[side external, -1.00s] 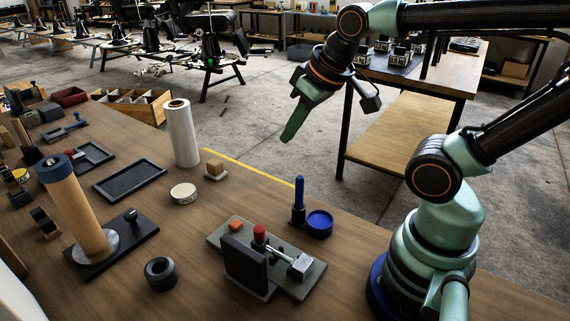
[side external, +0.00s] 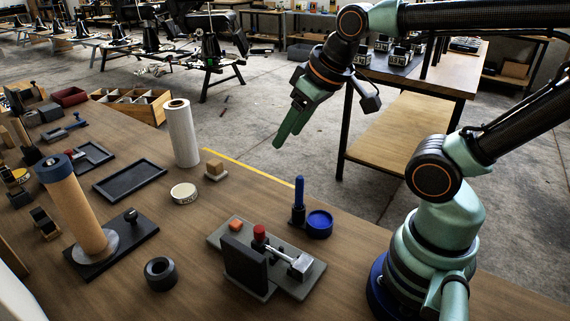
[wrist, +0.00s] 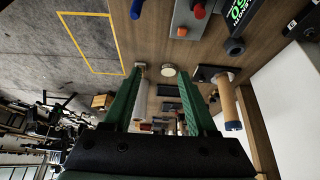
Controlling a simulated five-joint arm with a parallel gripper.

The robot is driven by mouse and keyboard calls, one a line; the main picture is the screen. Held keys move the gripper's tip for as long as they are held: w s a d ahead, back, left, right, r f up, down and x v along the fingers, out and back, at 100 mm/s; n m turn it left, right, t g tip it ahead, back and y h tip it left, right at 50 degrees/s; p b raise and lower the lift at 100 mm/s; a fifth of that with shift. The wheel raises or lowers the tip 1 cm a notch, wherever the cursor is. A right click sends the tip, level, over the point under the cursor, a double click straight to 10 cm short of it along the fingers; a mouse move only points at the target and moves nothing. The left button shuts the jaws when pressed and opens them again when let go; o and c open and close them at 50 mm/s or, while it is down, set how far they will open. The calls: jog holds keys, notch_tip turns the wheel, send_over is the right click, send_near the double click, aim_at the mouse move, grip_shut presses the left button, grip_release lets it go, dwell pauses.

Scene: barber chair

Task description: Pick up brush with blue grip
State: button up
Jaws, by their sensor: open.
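A slim upright item with a blue grip (side external: 299,190) and a dark lower part stands at the bench's far edge in the side view; I take it as the brush, but no bristles can be made out. A round blue dish (side external: 319,222) sits beside it on its right. A blue end also shows at the top of the wrist view (wrist: 136,9). My gripper (side external: 288,132) is open and empty, with green fingers pointing down in the air beyond the bench edge, well above and behind the brush. The wrist view shows its two fingers apart (wrist: 161,72).
A grey fixture (side external: 305,283) with a red knob stands in front of the brush. A white roll (side external: 182,134), a round tin (side external: 184,193) and a leaning blue-topped tan cylinder (side external: 78,210) stand to the left. The wooden bench (side external: 205,290) has bare room between them.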

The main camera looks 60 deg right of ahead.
jog(key=d+f+m+g, duration=0.1)
jog(key=m, duration=0.5)
jog(key=w+d+f+m+g, duration=0.1)
jog(key=d+f+m+g, duration=0.1)
jog(key=m, duration=0.4)
jog(key=d+f+m+g, duration=0.1)
jog(key=f+m, duration=0.1)
jog(key=m, duration=0.4)
jog(key=shift+w+d+g, duration=0.25)
jog(key=shift+w+g, duration=0.05)
jog(key=m, duration=0.2)
jog(key=d+f+m+g, duration=0.1)
jog(key=m, duration=0.1)
jog(key=shift+f, duration=0.25)
send_near(299, 206)
jog(key=shift+w+d+f+m, duration=0.3)
jog(key=shift+w+d+f, duration=0.1)
jog(key=shift+w+d, duration=0.2)
jog(key=shift+s+a+f, duration=0.1)
jog(key=shift+s+f, duration=0.1)
jog(key=shift+f, duration=1.15)
jog(key=shift+s+a+f, duration=0.1)
jog(key=shift+s+f, duration=0.05)
jog(key=shift+f, duration=1.15)
grip_shut()
